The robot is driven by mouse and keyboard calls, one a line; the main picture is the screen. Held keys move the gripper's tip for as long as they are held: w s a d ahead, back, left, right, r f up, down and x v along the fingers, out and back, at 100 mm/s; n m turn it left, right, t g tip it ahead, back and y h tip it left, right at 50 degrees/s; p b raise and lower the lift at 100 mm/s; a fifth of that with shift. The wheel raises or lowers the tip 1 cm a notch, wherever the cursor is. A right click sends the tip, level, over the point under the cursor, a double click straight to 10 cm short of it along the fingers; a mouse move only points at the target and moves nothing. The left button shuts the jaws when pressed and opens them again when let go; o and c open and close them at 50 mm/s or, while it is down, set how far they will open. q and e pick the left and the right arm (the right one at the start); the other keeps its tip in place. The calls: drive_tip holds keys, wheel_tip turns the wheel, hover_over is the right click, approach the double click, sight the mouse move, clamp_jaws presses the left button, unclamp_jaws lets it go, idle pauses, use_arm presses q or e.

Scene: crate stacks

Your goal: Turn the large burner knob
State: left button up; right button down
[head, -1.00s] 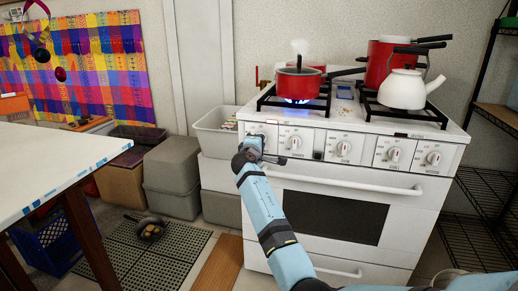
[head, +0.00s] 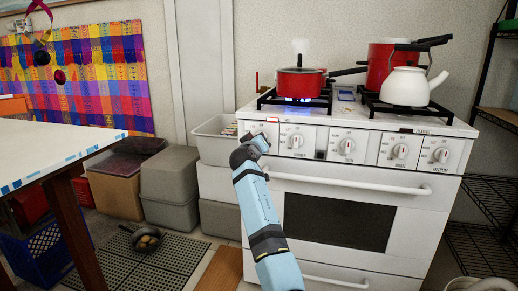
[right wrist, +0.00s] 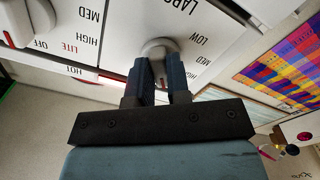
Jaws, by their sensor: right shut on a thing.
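The white stove has a front panel (head: 328,141) with a row of knobs. My right gripper (right wrist: 160,80) is at the leftmost knob. In the right wrist view its two fingers are closed around the grey knob (right wrist: 155,47), on a panel printed with a partly cut-off word starting "LARG" and with "LOW", "MED" and "HIGH" marks. In the head view the right gripper (head: 262,141) hides most of this knob. A blue flame burns under the red pot (head: 300,83) on the front left burner. My left gripper is out of view.
Other knobs, such as one at centre (head: 346,146), line the panel to the right. The oven handle (head: 350,184) sticks out below. A white kettle (head: 405,88) and a red pot at the back stand on the right burners. A white table (head: 60,150) is at left.

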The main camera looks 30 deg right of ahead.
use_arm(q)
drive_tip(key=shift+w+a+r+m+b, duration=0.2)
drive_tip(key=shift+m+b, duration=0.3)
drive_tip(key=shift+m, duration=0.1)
use_arm(e)
drive_tip(key=m, duration=0.7)
drive_tip(key=shift+w+a+f, duration=0.1)
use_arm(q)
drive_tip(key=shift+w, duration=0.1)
use_arm(e)
drive_tip(key=c, duration=1.1)
unclamp_jaws()
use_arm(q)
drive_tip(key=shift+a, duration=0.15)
